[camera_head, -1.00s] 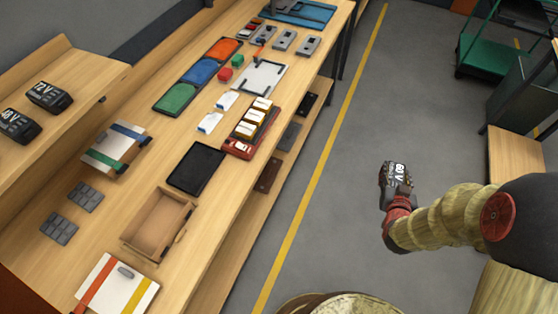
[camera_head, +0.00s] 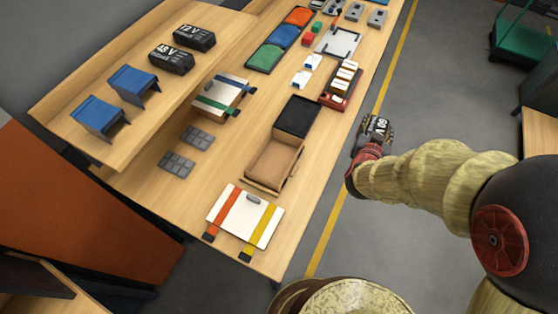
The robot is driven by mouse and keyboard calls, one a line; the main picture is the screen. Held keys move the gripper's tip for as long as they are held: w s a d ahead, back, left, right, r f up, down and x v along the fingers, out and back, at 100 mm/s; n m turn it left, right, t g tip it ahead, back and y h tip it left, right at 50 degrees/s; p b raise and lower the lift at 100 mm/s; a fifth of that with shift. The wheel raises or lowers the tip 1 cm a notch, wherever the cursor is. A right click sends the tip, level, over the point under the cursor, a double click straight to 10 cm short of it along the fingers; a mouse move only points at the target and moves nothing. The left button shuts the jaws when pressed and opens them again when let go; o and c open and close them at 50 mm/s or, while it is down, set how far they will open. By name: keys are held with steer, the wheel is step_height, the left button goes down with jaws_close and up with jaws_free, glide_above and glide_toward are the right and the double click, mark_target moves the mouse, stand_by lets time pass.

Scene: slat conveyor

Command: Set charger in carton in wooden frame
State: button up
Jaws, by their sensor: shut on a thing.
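My gripper (camera_head: 366,148) is shut on a black block marked 60V (camera_head: 377,127), held over the grey floor to the right of the bench. An open, shallow wooden frame (camera_head: 272,164) lies on the bench left of the gripper and looks empty. I cannot tell which thing is the charger in carton. Several small cartons (camera_head: 346,74) stand in a red tray at the bench's right edge, and two white-and-blue packs (camera_head: 303,77) lie left of it. The gripper is apart from all of these.
A black panel (camera_head: 297,116) adjoins the wooden frame. White boards with coloured straps (camera_head: 244,217) lie at the near end and left. Black 72V (camera_head: 194,38) and 48V (camera_head: 171,59) blocks and blue stands (camera_head: 133,83) are on the raised shelf.

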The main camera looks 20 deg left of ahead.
steer(key=s+a+r+p, duration=0.1)
steer(key=s+a+r, duration=0.15)
steer(key=a, duration=0.25)
steer(key=s+a+r+p, duration=0.1)
steer(key=a+r, duration=0.2)
steer(key=a, duration=0.2)
steer(key=s+a+f+b, duration=0.2)
steer(key=a+f, duration=0.4)
steer(key=a, duration=0.1)
steer(key=s+a+f+b, duration=0.2)
steer(key=s+a+f, duration=0.1)
steer(key=a+f, duration=0.3)
steer(key=shift+a+f, duration=0.3)
steer(key=shift+a, duration=0.3)
steer(key=shift+f, duration=0.35)
steer(key=shift+f, duration=0.2)
steer(key=o, duration=1.4)
steer(key=shift+o, duration=0.2)
